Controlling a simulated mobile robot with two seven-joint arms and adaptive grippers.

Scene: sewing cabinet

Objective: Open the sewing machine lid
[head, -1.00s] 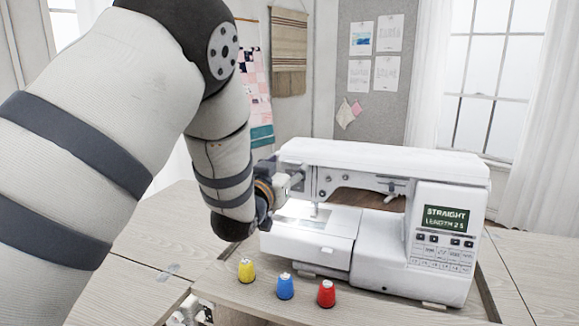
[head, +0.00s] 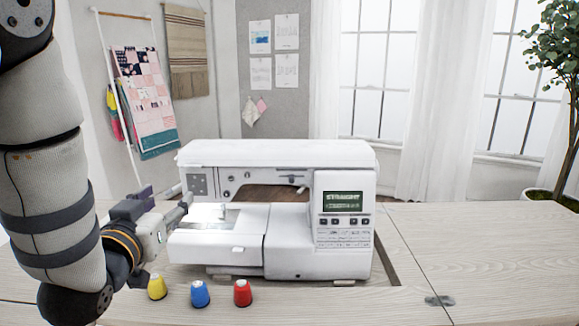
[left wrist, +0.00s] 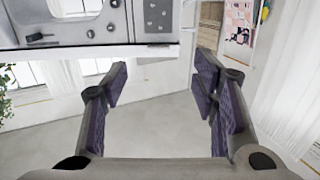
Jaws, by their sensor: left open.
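The white sewing machine (head: 290,240) stands on the table with its lid (head: 275,153) lying shut along the top. My left gripper (head: 166,200) is at the machine's left end, below the lid. In the left wrist view, my left gripper (left wrist: 160,85) is open and nothing shows held between its purple-padded fingers. That view looks upside down; the machine's white top edge (left wrist: 100,52) ends between the fingertips in the picture. I cannot tell whether a finger touches the machine. My right gripper is not in view.
A yellow spool (head: 157,287), a blue spool (head: 200,294) and a red spool (head: 243,293) stand in front of the machine. The tabletop (head: 470,250) to the right is clear. A potted plant (head: 562,85) stands behind at the right.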

